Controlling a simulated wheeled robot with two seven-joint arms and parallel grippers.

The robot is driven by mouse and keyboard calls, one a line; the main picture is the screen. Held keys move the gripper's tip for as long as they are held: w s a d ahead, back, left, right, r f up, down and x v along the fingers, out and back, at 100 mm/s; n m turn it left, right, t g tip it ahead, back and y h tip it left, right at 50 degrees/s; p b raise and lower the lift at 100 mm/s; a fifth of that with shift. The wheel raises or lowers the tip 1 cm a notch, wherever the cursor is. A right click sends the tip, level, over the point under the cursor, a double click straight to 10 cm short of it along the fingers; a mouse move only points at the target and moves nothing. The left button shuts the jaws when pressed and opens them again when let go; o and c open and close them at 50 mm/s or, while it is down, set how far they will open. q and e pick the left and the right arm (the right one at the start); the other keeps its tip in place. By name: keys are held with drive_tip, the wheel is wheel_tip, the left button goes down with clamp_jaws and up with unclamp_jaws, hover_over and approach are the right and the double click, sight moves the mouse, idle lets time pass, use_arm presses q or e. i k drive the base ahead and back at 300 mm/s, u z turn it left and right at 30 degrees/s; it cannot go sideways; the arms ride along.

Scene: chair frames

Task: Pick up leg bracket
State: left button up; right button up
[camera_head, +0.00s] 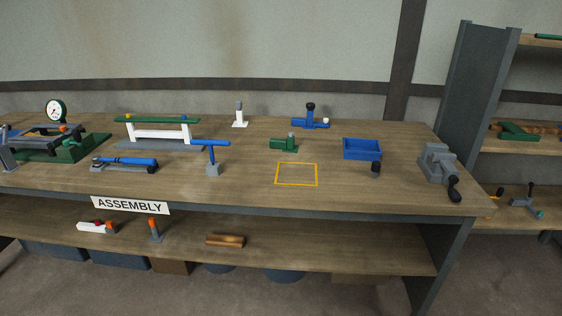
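No part is labelled as the leg bracket, and I cannot tell for sure which one it is. A small green bracket-like part (284,144) with a short raised post lies on the workbench just behind a yellow outlined square. A blue part (310,122) with a dark upright knob stands farther back. A small white upright part (239,119) with a grey top stands at the back middle. Neither of my grippers is in view, and nothing is seen touching these parts.
The workbench (340,195) holds a blue tray (362,149), a small dark cylinder (376,167), a grey vise (438,163), a blue T-handled tool (212,156) and a green-topped white frame (157,129). The yellow square (297,185) is empty. A shelf rack (480,90) stands right.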

sight(288, 145)
drive_tip(key=z, duration=0.2)
drive_tip(key=k, duration=0.4)
drive_tip(key=u, duration=1.3)
drive_tip(key=i, duration=1.65)
drive_tip(key=z, duration=0.95)
